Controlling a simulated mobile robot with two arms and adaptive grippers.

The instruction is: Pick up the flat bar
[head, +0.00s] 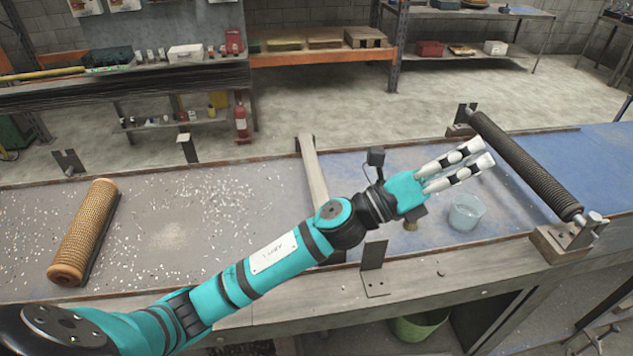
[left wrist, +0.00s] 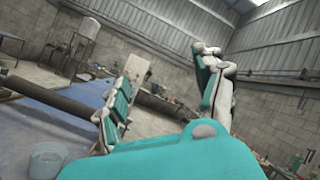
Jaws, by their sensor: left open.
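A pale flat bar (head: 312,168) lies across the blue bench, from its back edge toward the front. My left arm hides its near part. My left gripper (head: 484,153) is open, to the right of the bar and apart from it, with its fingers pointing right toward the dark roller. In the left wrist view, the two fingers of my left gripper (left wrist: 165,75) stand apart, with no object clearly held between them. My right gripper is not in view.
A tan mesh tube (head: 88,228) lies at the left among pale scattered bits. A clear cup (head: 466,212) stands below my left gripper. A dark ribbed roller (head: 525,165) spans the bench at the right on metal mounts. An upright bracket (head: 374,266) stands at the front edge.

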